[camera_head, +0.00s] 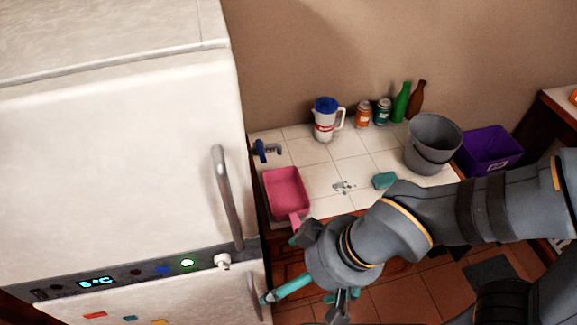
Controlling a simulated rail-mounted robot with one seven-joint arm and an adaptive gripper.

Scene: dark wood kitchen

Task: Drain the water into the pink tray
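The pink tray (287,190) lies on the left of the white tiled counter, beside the fridge. Its short handle points toward the counter's front edge. A teal sponge-like block (384,180) lies right of the puddle. My gripper (341,301) is low in front of the counter, below the tray and puddle in the picture.
A white fridge (120,160) with protruding handles fills the left. A blue-handled tap (262,150) is behind the tray. A blue-lidded jug (325,120), cans (364,113) and bottles (401,102) stand at the back. A grey bucket (432,143) and purple bin (488,150) stand right.

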